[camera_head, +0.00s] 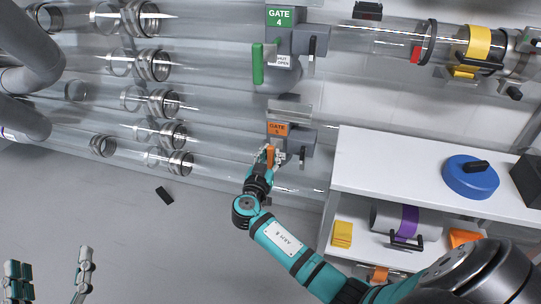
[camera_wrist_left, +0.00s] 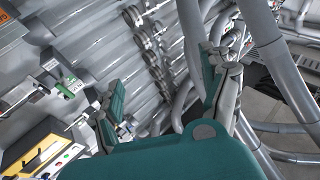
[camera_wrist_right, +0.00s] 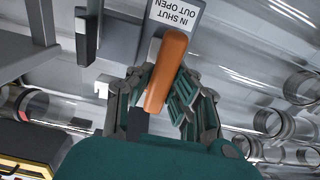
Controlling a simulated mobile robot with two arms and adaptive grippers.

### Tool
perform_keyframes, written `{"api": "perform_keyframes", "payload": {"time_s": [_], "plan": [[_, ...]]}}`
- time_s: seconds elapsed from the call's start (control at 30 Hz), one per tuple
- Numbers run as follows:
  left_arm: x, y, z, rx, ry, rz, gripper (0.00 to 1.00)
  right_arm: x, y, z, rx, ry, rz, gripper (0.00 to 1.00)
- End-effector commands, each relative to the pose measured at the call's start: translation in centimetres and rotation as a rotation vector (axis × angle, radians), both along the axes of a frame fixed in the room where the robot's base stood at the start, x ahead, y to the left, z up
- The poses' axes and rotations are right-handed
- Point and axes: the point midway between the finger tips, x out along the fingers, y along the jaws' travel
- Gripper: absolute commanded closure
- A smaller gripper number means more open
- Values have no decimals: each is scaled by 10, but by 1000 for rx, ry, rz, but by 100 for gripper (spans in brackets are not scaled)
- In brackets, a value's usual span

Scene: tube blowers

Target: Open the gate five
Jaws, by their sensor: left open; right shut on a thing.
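The gate five unit is a grey box with an orange label (camera_head: 278,129) on the lowest clear tube in the head view. Its orange handle (camera_wrist_right: 166,72) sits between the fingers of my right gripper (camera_wrist_right: 156,98), which is shut on it. A plate reading "IN SHUT OUT OPEN" (camera_wrist_right: 176,14) is beside the handle in the right wrist view. In the head view the right gripper (camera_head: 268,158) partly covers the handle. My left gripper (camera_head: 50,280) is open and empty at the lower left, away from the tubes; its spread fingers also show in the left wrist view (camera_wrist_left: 165,95).
Gate four, with a green label (camera_head: 281,17) and green handle (camera_head: 257,64), is just above. A white shelf (camera_head: 415,165) stands at right with a blue round object (camera_head: 470,177) on top. A small black item (camera_head: 165,195) lies on the otherwise clear floor.

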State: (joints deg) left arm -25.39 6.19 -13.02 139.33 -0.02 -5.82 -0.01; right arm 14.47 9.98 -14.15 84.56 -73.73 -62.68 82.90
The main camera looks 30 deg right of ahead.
Motion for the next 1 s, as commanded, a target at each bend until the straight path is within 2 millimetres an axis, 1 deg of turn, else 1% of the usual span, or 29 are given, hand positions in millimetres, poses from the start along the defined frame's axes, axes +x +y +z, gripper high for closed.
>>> {"api": "perform_keyframes", "payload": {"time_s": [0.3,0.4,0.47,0.57,0.7,0.83,1.0], "plan": [[0,0,0,0,1,0,20,0,1,0,1,1,1,100],[-1,0,1,-5,-16,-1,20,-5,7,-2,2,1,3,100],[-4,-1,11,-21,-73,-6,20,-12,16,-4,4,2,4,100],[-12,-2,28,-51,-179,-12,20,-28,35,-5,5,2,4,100],[-26,-1,49,-91,-320,-19,20,-46,56,-4,4,1,5,100],[-36,0,61,-115,-404,-23,20,-55,66,-3,2,2,2,100],[-39,1,66,-123,-431,-24,20,-58,68,-1,0,1,0,100]]}}
